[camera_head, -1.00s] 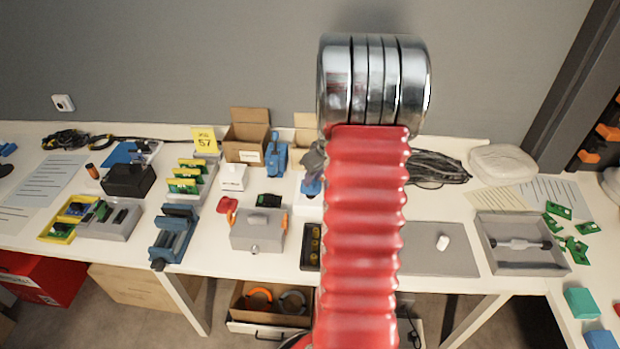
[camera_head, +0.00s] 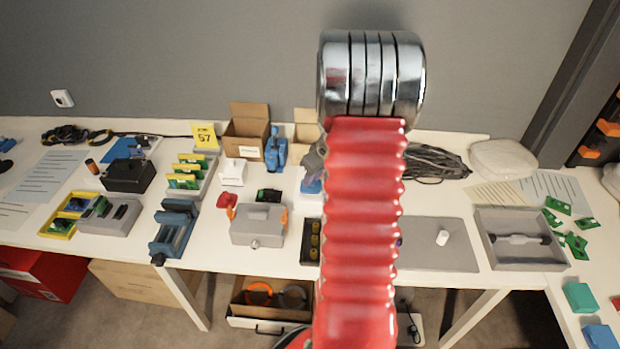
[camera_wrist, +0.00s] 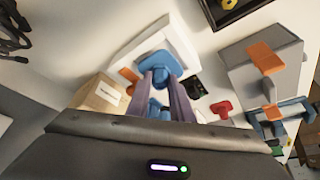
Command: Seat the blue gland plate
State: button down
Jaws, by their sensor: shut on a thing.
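The blue gland plate (camera_wrist: 160,63) sits between the fingertips of my gripper (camera_wrist: 161,76) in the wrist view. The gripper is shut on it. The plate is over a white tray-like holder (camera_wrist: 183,36); I cannot tell whether it touches it. In the head view the blue piece (camera_head: 312,184) shows just left of my red arm, which hides most of the gripper. A grey enclosure with orange clips (camera_head: 258,226) stands to the left of the arm; it also shows at the right of the wrist view (camera_wrist: 262,75).
Near the enclosure are a red part (camera_head: 228,203), a small black part (camera_head: 268,195) and a dark tray with yellow pieces (camera_head: 311,240). Open cartons (camera_head: 246,135) and a blue tool (camera_head: 275,150) stand behind. A grey mat (camera_head: 455,258) at right is mostly clear.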

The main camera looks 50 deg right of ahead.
jog(key=shift+f, duration=0.75)
jog(key=c, duration=1.5)
grip_release()
jog(key=shift+r, duration=0.1)
jog(key=v, duration=1.3)
jog(key=shift+s+r, duration=0.1)
jog(key=shift+r, duration=0.2)
